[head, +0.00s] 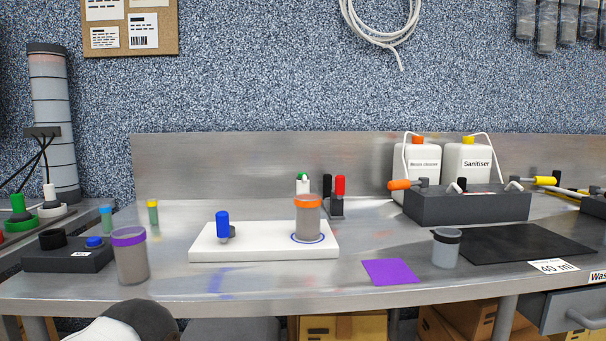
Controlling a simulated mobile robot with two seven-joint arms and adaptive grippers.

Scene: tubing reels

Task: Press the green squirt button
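I cannot tell for sure which thing is the green squirt button. A small white piece with a green top (302,177) stands behind the white board, next to black and red upright pieces. A green knob (17,203) stands on a green disc at the far left edge. A black box (68,260) at the left carries a blue button (94,242) and a black ring. Neither of my grippers is in the head view. A rounded white and black part at the bottom left looks like my own arm.
The white board (262,252) holds a blue-handled piece and an orange-lidded jar (308,220). A purple-lidded jar (130,257) stands at the left front.

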